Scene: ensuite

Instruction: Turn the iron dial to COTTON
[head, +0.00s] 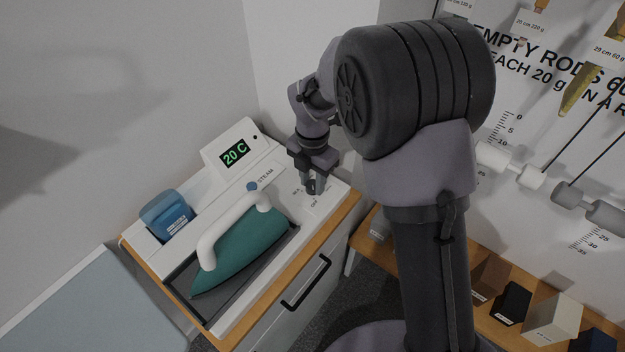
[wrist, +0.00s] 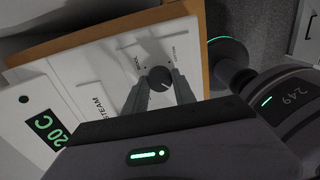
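The iron dial (wrist: 158,78) is a small dark round knob on the white panel in the wrist view, with a light mark on its face. In the head view my gripper (head: 313,188) points down over the panel's right end and hides most of the dial. The teal iron (head: 240,252) with a white handle rests on a dark plate to the left.
A display (head: 236,153) reading 20 C stands at the back of the white panel (head: 275,180). A blue knob marked STEAM (head: 252,186) and a blue container (head: 166,217) are nearby. A drawer handle (head: 306,283) is on the front. A shelf with blocks (head: 552,317) stands at right.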

